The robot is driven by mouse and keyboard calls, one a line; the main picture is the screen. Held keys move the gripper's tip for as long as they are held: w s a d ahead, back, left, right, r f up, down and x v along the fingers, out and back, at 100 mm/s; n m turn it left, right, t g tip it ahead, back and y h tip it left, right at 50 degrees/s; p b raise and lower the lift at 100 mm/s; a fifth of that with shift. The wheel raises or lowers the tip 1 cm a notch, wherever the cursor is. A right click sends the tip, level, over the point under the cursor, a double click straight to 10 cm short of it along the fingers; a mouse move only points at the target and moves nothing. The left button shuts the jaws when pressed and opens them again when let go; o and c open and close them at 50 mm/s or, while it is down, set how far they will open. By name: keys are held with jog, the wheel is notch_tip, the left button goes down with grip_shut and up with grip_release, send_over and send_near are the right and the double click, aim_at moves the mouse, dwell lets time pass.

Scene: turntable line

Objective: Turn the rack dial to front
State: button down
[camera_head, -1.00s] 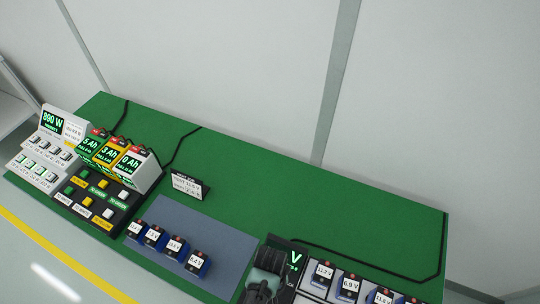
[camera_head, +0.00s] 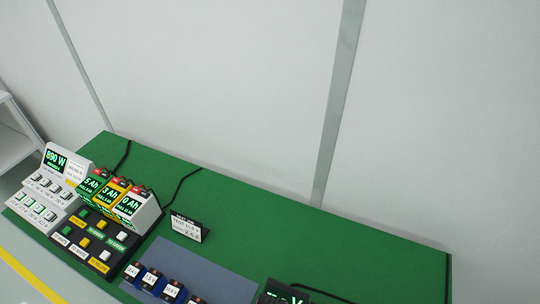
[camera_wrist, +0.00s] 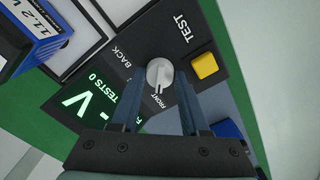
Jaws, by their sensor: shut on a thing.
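The rack dial (camera_wrist: 160,74) is a small round grey-white knob on a black tester panel in the wrist view. The label BACK stands to its left, and the label FRONT stands just below it. The knob's narrow ridge seems to lie toward FRONT, but its exact angle is hard to tell. My gripper (camera_wrist: 160,76) has its two blue-grey fingers on either side of the knob and is shut on it. In the head view only the top of the tester (camera_head: 285,292) shows at the bottom edge; the dial and my gripper are out of that picture.
A yellow button (camera_wrist: 205,65) by the word TEST sits right of the dial. A green-lit display (camera_wrist: 88,106) is at left. A blue battery (camera_wrist: 30,35) stands at upper left. Several batteries (camera_head: 151,279) lie on the grey-blue mat (camera_head: 205,262).

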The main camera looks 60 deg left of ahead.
jog(key=shift+c, duration=2)
grip_release()
jog(key=shift+r, duration=0.1)
notch_tip(320, 180, up, 13)
jog(key=shift+b, duration=0.35)
